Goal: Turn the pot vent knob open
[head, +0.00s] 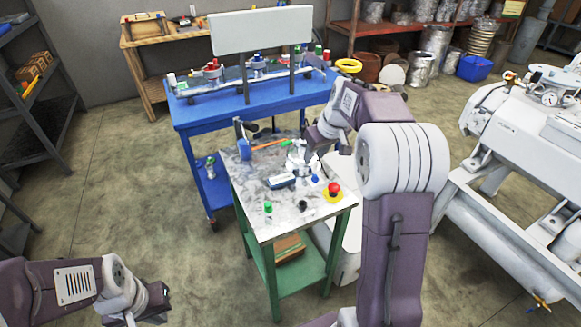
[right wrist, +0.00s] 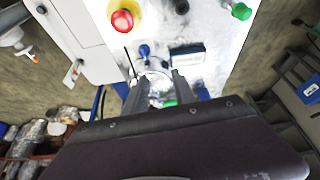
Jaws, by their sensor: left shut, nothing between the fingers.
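A shiny metal pot (head: 302,160) stands on the pale top of the small green-legged table. A small blue knob (head: 315,179) is close by on its near side; it also shows in the right wrist view (right wrist: 144,50). Which part is the vent knob is not clear. My right gripper (right wrist: 159,76) reaches down over the pot. Its two fingers are apart, with shiny metal (right wrist: 157,88) visible between them; I cannot tell whether they touch it. In the head view its fingertips are hard to make out. My left gripper (head: 148,317) is shut and empty at the lower left, away from the table.
The tabletop (head: 315,208) also carries a red button (head: 333,188) on a yellow base, a green knob (head: 268,207), a black knob (head: 302,206), a display box (head: 280,181) and an orange-handled tool (head: 269,144). A blue bench (head: 240,112) stands behind. White machinery (head: 540,130) is at right.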

